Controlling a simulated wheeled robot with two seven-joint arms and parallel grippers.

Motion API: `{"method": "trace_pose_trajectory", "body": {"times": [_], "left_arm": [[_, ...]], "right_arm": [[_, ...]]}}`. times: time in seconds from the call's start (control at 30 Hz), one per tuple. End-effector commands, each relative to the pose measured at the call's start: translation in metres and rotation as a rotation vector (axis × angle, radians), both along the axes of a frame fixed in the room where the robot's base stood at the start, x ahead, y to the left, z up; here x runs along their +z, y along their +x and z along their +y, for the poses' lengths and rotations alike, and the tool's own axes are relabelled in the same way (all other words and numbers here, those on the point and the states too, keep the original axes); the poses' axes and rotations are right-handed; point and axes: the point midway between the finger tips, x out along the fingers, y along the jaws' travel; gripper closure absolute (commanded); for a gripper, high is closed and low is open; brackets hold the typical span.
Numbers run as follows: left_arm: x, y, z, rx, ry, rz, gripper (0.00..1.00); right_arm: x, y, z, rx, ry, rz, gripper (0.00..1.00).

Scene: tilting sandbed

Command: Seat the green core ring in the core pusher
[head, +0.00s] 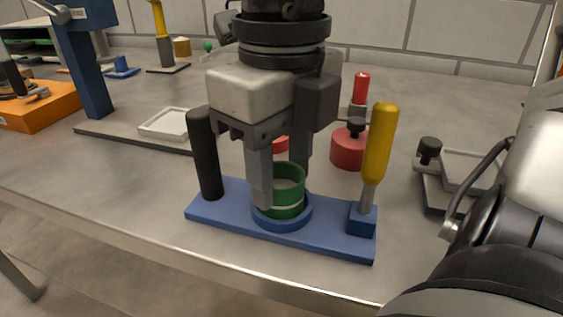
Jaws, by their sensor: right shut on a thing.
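The core pusher is a blue base plate (216,208) near the table's front edge. It has a round blue collar (282,225) in the middle, a black upright post (204,155) at left and a yellow-handled tool (379,145) standing in a blue block at right. The green core ring (290,198) stands upright at the collar, its lower edge at or inside the rim; I cannot tell how deep it sits. My right gripper (280,192) points down from above, shut on the ring. One finger covers the ring's left side. My left gripper is not in view.
A red round weight (348,149) stands behind the pusher, with a red-topped piece (361,88) beyond it. A grey fixture with a black knob (429,151) is to the right. A white tray (165,124) and an orange block (38,106) are at left. My arm fills the lower right.

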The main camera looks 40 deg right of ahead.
Motion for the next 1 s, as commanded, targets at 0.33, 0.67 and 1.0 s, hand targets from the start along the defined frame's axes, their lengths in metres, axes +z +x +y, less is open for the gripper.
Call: {"method": "trace_pose_trajectory", "body": {"times": [0.33, 0.67, 1.0], "left_arm": [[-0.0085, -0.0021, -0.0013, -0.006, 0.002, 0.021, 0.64], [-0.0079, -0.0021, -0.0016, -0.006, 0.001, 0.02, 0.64], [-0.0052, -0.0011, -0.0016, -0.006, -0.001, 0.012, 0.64]], "right_arm": [[-0.0026, 0.0, 0.0, 0.0, 0.0, 0.0, 0.83], [-0.0025, 0.0, 0.0, 0.0, 0.0, 0.0, 0.52], [-0.0026, 0.0, 0.0, 0.0, 0.0, 0.0, 0.35]]}}
